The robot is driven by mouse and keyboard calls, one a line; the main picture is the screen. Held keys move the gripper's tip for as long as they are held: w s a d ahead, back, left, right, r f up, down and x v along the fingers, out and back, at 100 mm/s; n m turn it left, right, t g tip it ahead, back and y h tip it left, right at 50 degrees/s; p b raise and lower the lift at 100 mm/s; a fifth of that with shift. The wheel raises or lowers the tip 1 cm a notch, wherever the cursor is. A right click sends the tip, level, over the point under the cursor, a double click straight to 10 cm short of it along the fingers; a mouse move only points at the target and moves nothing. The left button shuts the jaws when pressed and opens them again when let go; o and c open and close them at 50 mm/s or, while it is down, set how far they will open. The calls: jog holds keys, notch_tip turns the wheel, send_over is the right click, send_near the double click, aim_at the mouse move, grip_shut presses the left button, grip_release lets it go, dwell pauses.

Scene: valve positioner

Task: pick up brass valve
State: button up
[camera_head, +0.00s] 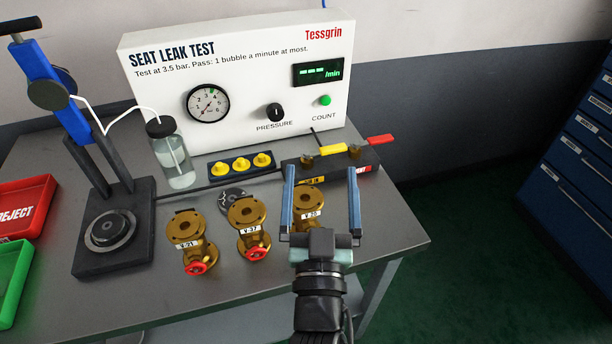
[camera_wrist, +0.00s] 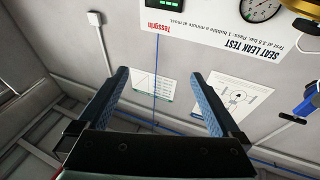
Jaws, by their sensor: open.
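Three brass valves with white tags and round flanges stand in a row on the grey bench in the head view. The left valve (camera_head: 186,232) and the middle valve (camera_head: 249,217) each show a red cap at the front. The right valve (camera_head: 310,199) is partly hidden behind my gripper. My gripper (camera_head: 321,190) is open, its two blue fingers apart, in front of the right valve in the picture; I cannot tell its height above the bench. In the wrist view my open gripper (camera_wrist: 160,95) has nothing between its fingers, and no valve shows there.
A white seat leak test box (camera_head: 240,75) stands at the back. A black fixture with yellow and red handles (camera_head: 335,165) is at right. A clamp stand (camera_head: 110,225), a bottle (camera_head: 172,160) and red (camera_head: 25,205) and green (camera_head: 15,275) trays are left. The bench's front right is bare.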

aim_at(305, 197)
jog(key=s+f+n+g+y+p, duration=0.2)
jog(key=s+f+g+y+p, duration=0.1)
jog(key=s+f+p, duration=0.55)
jog(key=w, duration=0.4)
jog(key=w+a, duration=0.1)
jog(key=w, duration=0.3)
jog(key=w+a, duration=0.1)
jog(key=w, duration=0.3)
jog(key=shift+w+a+f, duration=0.1)
jog(key=shift+w+a, duration=0.1)
jog(key=shift+w, duration=0.2)
grip_shut()
jog(key=shift+r, duration=0.25)
